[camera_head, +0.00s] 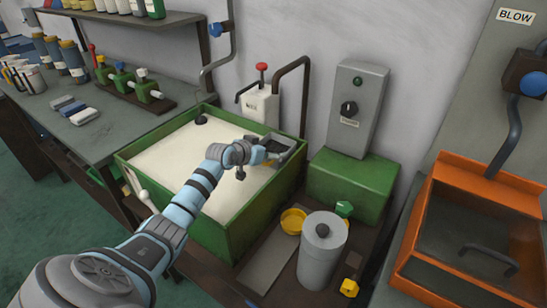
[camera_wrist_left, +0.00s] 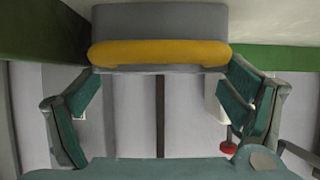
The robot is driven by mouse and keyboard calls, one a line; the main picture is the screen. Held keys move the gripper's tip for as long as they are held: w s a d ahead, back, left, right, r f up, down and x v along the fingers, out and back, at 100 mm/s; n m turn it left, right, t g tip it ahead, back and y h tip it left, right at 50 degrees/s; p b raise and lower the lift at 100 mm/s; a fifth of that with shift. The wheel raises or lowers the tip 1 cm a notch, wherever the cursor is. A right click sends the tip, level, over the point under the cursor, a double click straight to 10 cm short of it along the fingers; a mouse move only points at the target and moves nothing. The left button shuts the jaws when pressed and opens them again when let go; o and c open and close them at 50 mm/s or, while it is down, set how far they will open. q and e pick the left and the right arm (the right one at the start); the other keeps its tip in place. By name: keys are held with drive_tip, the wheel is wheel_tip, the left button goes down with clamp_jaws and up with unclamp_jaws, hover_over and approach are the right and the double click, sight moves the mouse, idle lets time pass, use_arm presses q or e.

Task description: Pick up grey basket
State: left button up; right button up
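The grey basket (camera_head: 287,146) is at the back right corner of the green tub, partly hidden by my left gripper. In the left wrist view the grey basket (camera_wrist_left: 160,22) is at the top middle, with a yellow band (camera_wrist_left: 160,53) along its near side. My left gripper (camera_head: 262,155) is at the basket's near side. In the left wrist view its two fingers (camera_wrist_left: 162,76) are spread wide, with their tips close to the two ends of the yellow band. I cannot tell whether they touch it. My right gripper is not in view.
The green tub (camera_head: 232,240) holds pale material and has raised walls. A white pump (camera_head: 261,104) with a red knob stands behind it. A grey canister (camera_head: 322,250) and yellow dish (camera_head: 293,221) stand at right. An orange-framed box (camera_head: 486,185) is at far right.

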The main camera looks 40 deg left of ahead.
use_arm(q)
drive_tip(key=shift+c, duration=1.3)
